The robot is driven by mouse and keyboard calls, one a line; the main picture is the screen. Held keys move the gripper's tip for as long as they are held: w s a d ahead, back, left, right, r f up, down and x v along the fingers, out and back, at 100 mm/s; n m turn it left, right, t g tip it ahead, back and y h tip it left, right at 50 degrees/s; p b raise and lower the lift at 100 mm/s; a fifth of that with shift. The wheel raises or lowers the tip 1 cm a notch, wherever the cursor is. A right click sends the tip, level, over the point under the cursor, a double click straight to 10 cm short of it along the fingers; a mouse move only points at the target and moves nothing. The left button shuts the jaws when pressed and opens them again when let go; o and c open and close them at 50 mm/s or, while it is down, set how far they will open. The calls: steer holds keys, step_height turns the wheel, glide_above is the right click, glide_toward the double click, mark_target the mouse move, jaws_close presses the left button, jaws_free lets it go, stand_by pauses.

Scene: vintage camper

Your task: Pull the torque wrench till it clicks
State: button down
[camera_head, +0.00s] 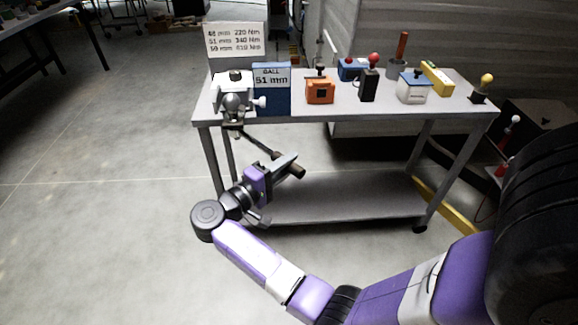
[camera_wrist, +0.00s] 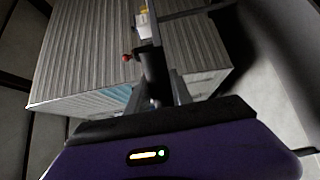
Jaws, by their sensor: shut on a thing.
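The torque wrench (camera_head: 258,142) is a dark bar with a brown grip end (camera_head: 297,171). It runs from below the grey vise-like hitch fixture (camera_head: 236,97) at the bench's left front corner, down and right in front of the bench. My gripper (camera_head: 284,164) is shut on the wrench near its grip end. In the wrist view a dark bar, the wrench (camera_wrist: 155,75), stands between my fingers (camera_wrist: 158,92). The wrench head's seat under the fixture is too small to make out, and any scale on it is unreadable.
The grey bench (camera_head: 300,110) carries a sign (camera_head: 236,40) listing 48, 51 and 59 mm with 220, 340 and 610 Nm. A blue "BALL 51 mm" box (camera_head: 272,90), an orange box (camera_head: 320,91) and other items stand there. The floor at left (camera_head: 100,180) is clear.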

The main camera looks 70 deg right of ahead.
steer(key=shift+w+a+f+m+g, duration=0.1)
steer(key=shift+w+a+m+g, duration=0.25)
steer(key=shift+a+g, duration=0.3)
steer(key=c, duration=1.1)
jaws_free()
steer(key=shift+c, duration=0.2)
steer(key=v, duration=0.7)
steer(key=shift+a, duration=0.3)
steer(key=shift+w, duration=0.1)
